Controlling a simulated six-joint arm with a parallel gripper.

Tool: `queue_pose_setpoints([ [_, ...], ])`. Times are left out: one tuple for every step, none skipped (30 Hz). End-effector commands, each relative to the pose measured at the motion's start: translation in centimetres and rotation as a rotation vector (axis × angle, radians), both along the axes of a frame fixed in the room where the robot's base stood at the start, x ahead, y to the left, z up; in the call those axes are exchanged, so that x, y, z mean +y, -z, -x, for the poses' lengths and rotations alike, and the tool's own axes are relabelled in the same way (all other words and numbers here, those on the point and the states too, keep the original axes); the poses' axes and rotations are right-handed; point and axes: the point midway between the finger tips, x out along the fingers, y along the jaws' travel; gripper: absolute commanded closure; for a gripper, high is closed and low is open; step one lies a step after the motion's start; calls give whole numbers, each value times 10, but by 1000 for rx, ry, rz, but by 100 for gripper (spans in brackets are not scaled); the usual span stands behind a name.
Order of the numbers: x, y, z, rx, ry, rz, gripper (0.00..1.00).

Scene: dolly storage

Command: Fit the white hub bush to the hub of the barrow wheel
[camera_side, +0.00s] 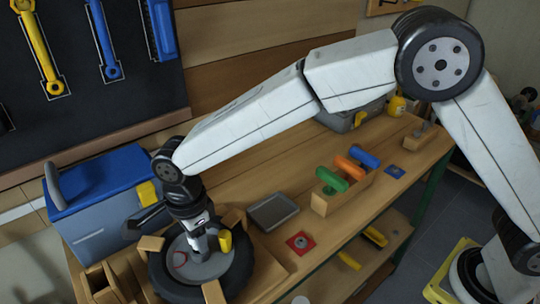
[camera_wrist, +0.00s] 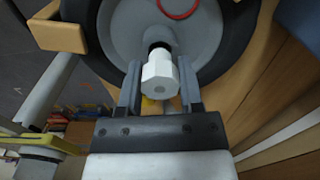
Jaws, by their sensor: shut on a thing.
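The white hub bush (camera_wrist: 160,76), hexagonal with a small hole in its end face, sits between the two fingers of my gripper (camera_wrist: 158,88) in the wrist view. My gripper is shut on it. A dark round part, apparently at the hub (camera_wrist: 160,46), shows just beyond the bush; I cannot tell whether they touch. The barrow wheel (camera_side: 158,284) lies flat on the bench, with a black tyre and grey disc. In the side view my gripper (camera_side: 199,252) is low over the wheel's middle, and the bush is hard to make out there.
Wooden blocks (camera_side: 151,243) stand around the tyre. A red ring (camera_wrist: 180,10) lies on the wheel disc. A blue-lidded box (camera_side: 100,185) is behind at left. A grey tray (camera_side: 272,211), a red square (camera_side: 300,242) and a rack of coloured handles (camera_side: 338,190) are at right.

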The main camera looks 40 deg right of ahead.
Motion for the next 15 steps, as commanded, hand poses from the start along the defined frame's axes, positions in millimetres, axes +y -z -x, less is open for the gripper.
queue_pose_setpoints([
  [0, 2, 0, 0, 0, 0, 100],
  [0, 2, 0, 0, 0, 0, 100],
  [0, 3, 0, 0, 0, 0, 100],
  [0, 4, 0, 0, 0, 0, 100],
  [0, 5, 0, 0, 0, 0, 100],
  [0, 6, 0, 0, 0, 0, 100],
  [0, 6, 0, 0, 0, 0, 100],
  [0, 7, 0, 0, 0, 0, 100],
  [0, 8, 0, 0, 0, 0, 100],
  [0, 9, 0, 0, 0, 0, 100],
  [0, 9, 0, 0, 0, 0, 100],
  [0, 10, 0, 0, 0, 0, 100],
  [0, 11, 0, 1, 0, 0, 100],
  [0, 12, 0, 1, 0, 0, 100],
  [0, 13, 0, 1, 0, 0, 100],
])
